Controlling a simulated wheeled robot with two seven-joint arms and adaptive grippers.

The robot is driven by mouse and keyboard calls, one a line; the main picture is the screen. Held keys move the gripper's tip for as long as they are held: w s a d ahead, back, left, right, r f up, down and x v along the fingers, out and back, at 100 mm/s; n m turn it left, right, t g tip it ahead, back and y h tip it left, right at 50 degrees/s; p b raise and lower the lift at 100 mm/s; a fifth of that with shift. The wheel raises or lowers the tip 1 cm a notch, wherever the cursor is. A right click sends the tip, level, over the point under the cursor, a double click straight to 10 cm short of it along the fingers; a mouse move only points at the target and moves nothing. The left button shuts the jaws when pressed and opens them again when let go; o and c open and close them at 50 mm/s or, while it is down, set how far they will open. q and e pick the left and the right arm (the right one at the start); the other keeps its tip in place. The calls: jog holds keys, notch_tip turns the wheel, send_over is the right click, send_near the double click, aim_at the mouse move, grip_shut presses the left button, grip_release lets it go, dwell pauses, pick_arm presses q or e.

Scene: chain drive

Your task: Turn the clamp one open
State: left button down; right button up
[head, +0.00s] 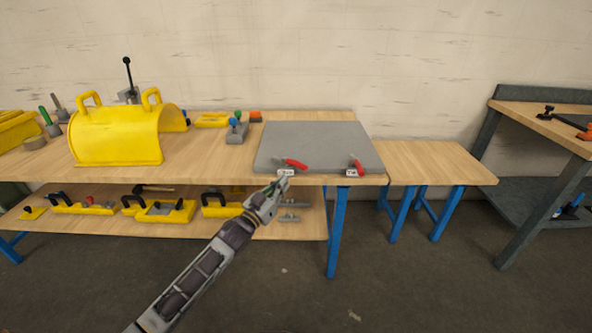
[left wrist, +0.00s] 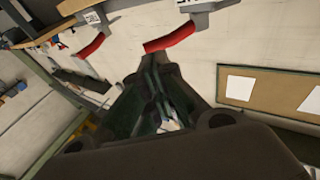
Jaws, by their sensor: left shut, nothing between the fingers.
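A grey plate (head: 320,143) lies on the bench at its front edge. Two clamps with red handles sit along the plate's front. The left clamp (head: 292,163), the one nearest my gripper, has a small white label below it. The right clamp (head: 357,166) has a label too. My left gripper (head: 281,182) is shut and empty, just below and in front of the left clamp. In the left wrist view the closed fingers (left wrist: 160,68) point at that clamp's red handle (left wrist: 169,39); I cannot tell whether they touch. The other red handle (left wrist: 92,45) is farther left there. My right gripper is not in view.
A yellow cover (head: 118,137) with two handles stands on the bench at left. Small parts (head: 238,128) sit left of the plate. The lower shelf (head: 100,223) holds yellow tools. A lower side table (head: 435,160) at right is bare.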

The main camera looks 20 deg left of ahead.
aim_at(300, 164)
pick_arm(q)
jog(key=shift+b+x, duration=0.5)
jog(key=shift+x, duration=3.75)
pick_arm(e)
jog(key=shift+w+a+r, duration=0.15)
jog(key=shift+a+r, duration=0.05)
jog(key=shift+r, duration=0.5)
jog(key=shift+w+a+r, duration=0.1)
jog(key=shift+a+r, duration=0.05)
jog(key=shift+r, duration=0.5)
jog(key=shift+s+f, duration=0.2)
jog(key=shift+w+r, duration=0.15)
